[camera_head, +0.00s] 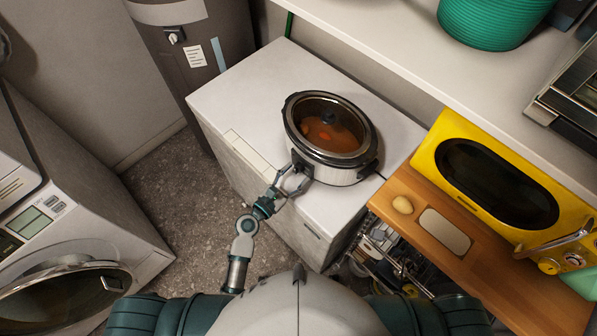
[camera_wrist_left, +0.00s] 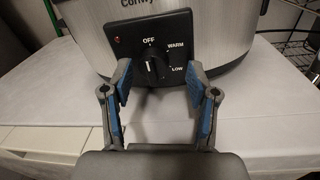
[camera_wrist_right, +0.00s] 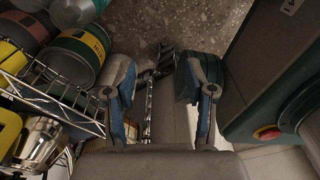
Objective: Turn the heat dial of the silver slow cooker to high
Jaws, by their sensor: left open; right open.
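The silver slow cooker (camera_head: 343,174) stands on a white cabinet, its glass lid on over orange-brown food. In the left wrist view its black control plate faces me, with the heat dial (camera_wrist_left: 154,66) in the middle. OFF, WARM and LOW are readable; a HIGH label is not visible. The dial's white mark appears to point up toward OFF. My left gripper (camera_wrist_left: 160,80) is open, its blue-padded fingers on either side of the dial, with visible gaps; it also shows at the cooker's front in the head view (camera_head: 291,182). My right gripper (camera_wrist_right: 155,78) is open and empty.
The white cabinet top (camera_head: 245,85) is clear left of the cooker. A yellow microwave (camera_head: 455,150) and wooden board (camera_head: 480,265) are at right, above a wire rack (camera_wrist_right: 55,100) holding cans. A washer (camera_head: 65,250) stands at left.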

